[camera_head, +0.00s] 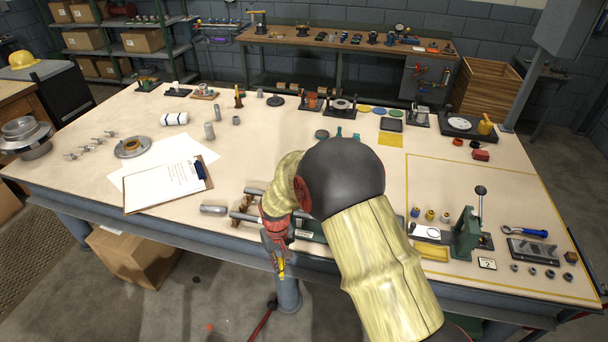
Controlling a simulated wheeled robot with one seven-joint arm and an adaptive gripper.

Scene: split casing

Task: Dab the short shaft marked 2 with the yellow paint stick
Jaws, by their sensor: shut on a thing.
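My gripper (277,246) points down near the table's front edge, left of my arm. It is shut on a thin yellow stick (282,269), which looks like the paint stick; its tip hangs below the fingers. A grey metal cylinder (213,210) lies on its side to the left of the gripper. More metal shafts (243,216) lie just left of the gripper on brown supports, partly hidden by it. I cannot read a 2 on any shaft. A small card marked 2 (487,264) lies at the right, by the green press.
A green lever press (467,232) stands on the right, with several small coloured bushings (429,215) left of it. A clipboard (165,184) lies on the left. My arm hides the front middle of the table.

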